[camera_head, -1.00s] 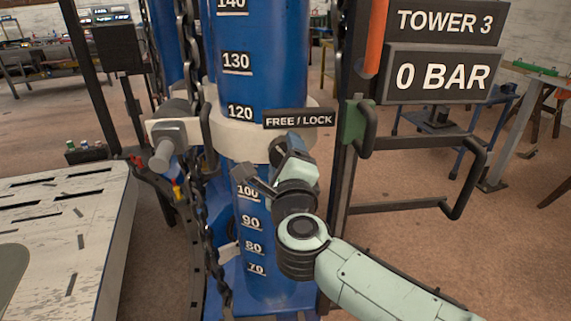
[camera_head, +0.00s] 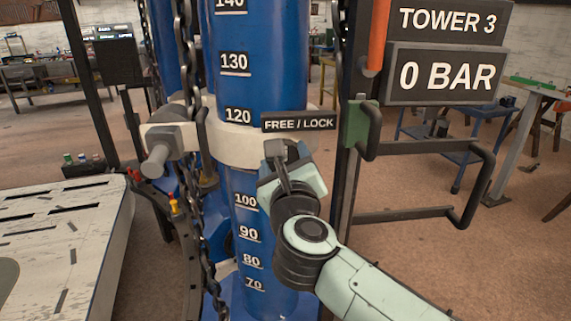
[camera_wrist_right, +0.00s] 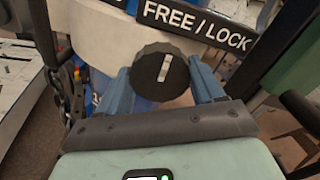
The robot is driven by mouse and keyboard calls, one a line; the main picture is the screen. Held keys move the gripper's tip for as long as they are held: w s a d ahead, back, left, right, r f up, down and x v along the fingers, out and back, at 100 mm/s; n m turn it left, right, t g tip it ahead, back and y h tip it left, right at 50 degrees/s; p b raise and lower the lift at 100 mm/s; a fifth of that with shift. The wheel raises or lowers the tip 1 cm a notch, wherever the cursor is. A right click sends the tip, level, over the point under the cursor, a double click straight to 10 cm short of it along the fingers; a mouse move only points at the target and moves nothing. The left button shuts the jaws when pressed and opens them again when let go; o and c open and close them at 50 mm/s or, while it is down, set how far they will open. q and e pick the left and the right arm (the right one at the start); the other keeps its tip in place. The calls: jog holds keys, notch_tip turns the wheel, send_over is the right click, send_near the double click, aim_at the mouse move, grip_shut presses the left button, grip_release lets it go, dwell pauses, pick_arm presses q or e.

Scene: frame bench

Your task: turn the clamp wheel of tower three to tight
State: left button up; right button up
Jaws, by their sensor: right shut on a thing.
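The clamp wheel (camera_wrist_right: 160,75) is a dark, ridged round knob with a white bar mark that stands nearly upright in the right wrist view. It sits below the FREE / LOCK label (camera_head: 299,121) on the white collar (camera_head: 240,148) around the blue column (camera_head: 262,60). My right gripper (camera_wrist_right: 163,80) has one blue finger on each side of the wheel and is shut on it. In the head view my right gripper (camera_head: 287,155) is just under the label and mostly hides the wheel. The TOWER 3 sign (camera_head: 446,22) is at upper right. My left gripper is not in view.
A sign reading 0 BAR (camera_head: 443,76) hangs below the tower sign. A green bracket with a dark handle (camera_head: 359,130) and a dark rail frame (camera_head: 480,165) stand right of the column. A chain (camera_head: 196,190) hangs left of it. A white slotted table (camera_head: 80,230) is at left.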

dwell(0.4)
jog(key=o, duration=1)
jog(key=shift+o, duration=0.2)
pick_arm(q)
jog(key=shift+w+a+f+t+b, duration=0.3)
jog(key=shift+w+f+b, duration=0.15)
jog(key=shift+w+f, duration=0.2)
pick_arm(e)
jog(key=s+d, duration=0.1)
jog(key=s, duration=1.2)
jog(key=shift+s+d, duration=0.2)
